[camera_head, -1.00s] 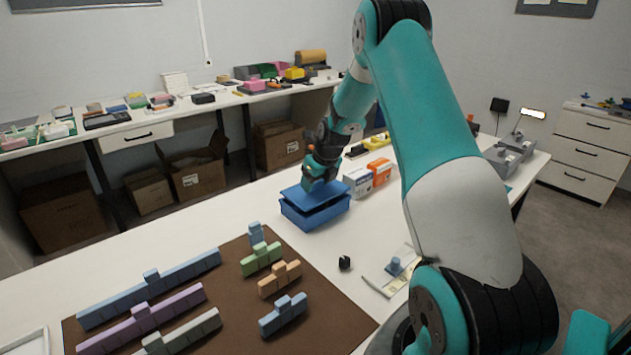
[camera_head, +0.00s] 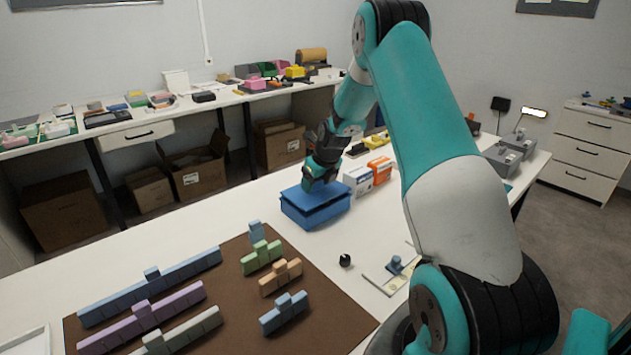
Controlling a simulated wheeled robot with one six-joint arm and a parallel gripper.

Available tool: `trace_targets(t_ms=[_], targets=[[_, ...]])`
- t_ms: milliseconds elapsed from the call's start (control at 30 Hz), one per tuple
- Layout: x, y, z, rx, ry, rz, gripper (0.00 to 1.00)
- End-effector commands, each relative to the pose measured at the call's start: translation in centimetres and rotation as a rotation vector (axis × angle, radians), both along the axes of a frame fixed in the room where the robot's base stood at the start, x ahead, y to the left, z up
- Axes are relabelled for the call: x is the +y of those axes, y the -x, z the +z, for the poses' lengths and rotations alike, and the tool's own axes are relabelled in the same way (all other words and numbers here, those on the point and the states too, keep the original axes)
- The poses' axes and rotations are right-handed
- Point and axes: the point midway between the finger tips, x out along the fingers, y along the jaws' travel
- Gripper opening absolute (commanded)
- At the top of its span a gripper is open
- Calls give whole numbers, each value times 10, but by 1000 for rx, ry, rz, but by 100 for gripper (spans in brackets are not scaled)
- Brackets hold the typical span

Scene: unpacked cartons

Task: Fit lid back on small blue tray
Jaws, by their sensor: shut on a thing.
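The small blue tray (camera_head: 318,219) stands on the white table near its middle, beyond the brown mat. Its blue lid (camera_head: 303,197) lies over the tray's top, with only a thin dark line between the two. I cannot tell whether it is fully seated all round. My gripper (camera_head: 311,186) is above the lid's middle, pointing down, and is shut on the lid. The fingertips and the part of the lid they hold are mostly hidden by the gripper body.
A white box (camera_head: 358,182) and an orange box (camera_head: 380,170) stand close to the right of the tray. The brown mat (camera_head: 235,300) with several coloured block pieces lies in front. A small black knob (camera_head: 345,260) sits on clear table to the mat's right.

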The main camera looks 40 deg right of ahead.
Motion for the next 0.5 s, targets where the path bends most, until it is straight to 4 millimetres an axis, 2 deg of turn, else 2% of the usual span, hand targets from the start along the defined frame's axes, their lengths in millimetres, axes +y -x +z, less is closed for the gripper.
trace_targets(t_ms=[400,433,500], targets=[[0,0,-14,0,0,0,32],[0,0,-14,0,0,0,61],[0,0,-13,0,0,0,77]])
